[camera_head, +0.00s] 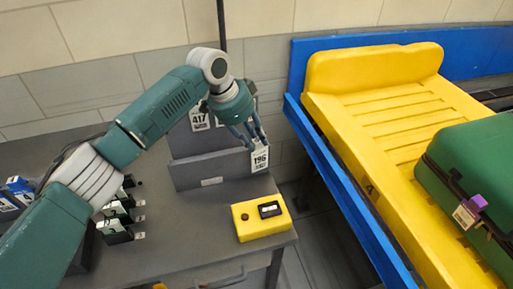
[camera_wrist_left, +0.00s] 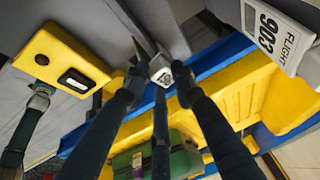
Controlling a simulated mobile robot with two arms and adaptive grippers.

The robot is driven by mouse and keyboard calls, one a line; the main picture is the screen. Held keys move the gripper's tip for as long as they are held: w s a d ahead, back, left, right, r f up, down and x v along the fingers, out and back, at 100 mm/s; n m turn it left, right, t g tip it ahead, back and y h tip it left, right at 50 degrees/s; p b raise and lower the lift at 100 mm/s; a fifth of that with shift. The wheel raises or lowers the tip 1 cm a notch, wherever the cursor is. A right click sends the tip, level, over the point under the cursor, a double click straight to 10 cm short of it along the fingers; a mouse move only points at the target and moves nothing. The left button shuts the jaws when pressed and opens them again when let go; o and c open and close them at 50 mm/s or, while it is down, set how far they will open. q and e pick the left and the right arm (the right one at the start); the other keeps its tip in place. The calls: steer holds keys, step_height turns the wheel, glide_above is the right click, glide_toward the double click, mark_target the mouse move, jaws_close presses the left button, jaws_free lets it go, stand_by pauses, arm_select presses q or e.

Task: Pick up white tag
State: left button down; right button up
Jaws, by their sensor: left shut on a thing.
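A white tag (camera_head: 260,159) printed "196" hangs at the fingertips of my left gripper (camera_head: 254,141), in front of the grey rack. The gripper is shut on the tag's upper part. In the left wrist view the tag (camera_wrist_left: 163,76) shows between the dark fingertips of my left gripper (camera_wrist_left: 158,82), partly hidden by them. My right gripper is not in view.
Another white tag (camera_head: 199,119), "417", hangs on the grey rack (camera_head: 206,172). A yellow box (camera_head: 250,229) with a button sits at the table's right edge. A yellow tray (camera_head: 395,185) with a green suitcase (camera_head: 481,160) lies on the blue-edged conveyor (camera_head: 350,195).

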arm_select(q)
steer(key=shift+r, duration=0.15)
step_height(320, 180, up, 7)
steer(key=shift+s+b, duration=0.1)
steer(key=shift+b, duration=0.8)
steer(key=s+a+b, duration=0.3)
steer(key=s+a, duration=0.2)
steer(key=a, duration=0.8)
step_height(320, 180, up, 6)
steer(key=p, duration=0.8)
steer(key=shift+r, duration=0.15)
